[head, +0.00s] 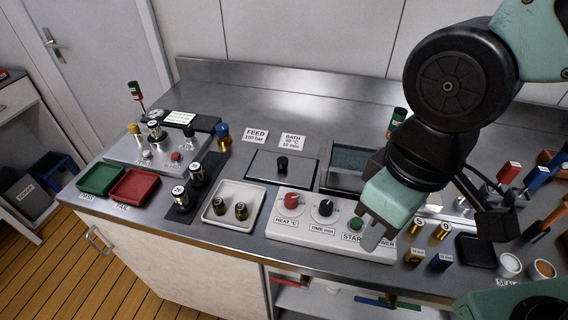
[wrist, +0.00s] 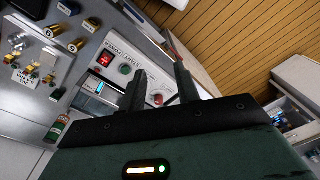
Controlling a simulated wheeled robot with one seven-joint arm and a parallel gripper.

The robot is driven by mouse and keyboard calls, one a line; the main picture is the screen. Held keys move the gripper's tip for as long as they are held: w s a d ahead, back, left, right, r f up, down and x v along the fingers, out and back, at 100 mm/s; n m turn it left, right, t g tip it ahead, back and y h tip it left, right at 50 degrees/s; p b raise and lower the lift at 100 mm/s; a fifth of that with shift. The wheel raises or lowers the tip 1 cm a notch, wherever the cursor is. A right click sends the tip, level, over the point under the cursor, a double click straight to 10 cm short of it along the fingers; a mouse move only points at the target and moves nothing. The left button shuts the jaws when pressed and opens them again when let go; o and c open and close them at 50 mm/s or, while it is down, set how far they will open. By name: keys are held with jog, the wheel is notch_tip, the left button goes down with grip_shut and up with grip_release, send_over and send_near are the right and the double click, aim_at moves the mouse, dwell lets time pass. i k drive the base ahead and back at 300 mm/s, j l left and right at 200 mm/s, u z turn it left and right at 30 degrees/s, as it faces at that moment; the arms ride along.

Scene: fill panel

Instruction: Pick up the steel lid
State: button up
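The steel lid (head: 282,172), a flat grey plate with a dark border and an upright black knob (head: 282,162), lies on the bench left of the water bath (head: 350,160) in the head view. My gripper (head: 377,236) is over the right part of the white control box, to the right of the lid and nearer the bench's front edge. The lid is not clear in the wrist view.
The control box (head: 275,228) with red, black and green controls stands in front of the lid. A white tray (head: 215,225) holding two small fittings is left of it. FEED (head: 256,135) and BATH (head: 292,141) labels lie behind. The bench's back is clear.

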aim_at(269, 166)
jog(key=i+j+z, duration=0.15)
jog(key=j+z, duration=0.15)
jog(key=j, duration=1)
jog(key=j+z, duration=0.3)
jog(key=j, duration=1)
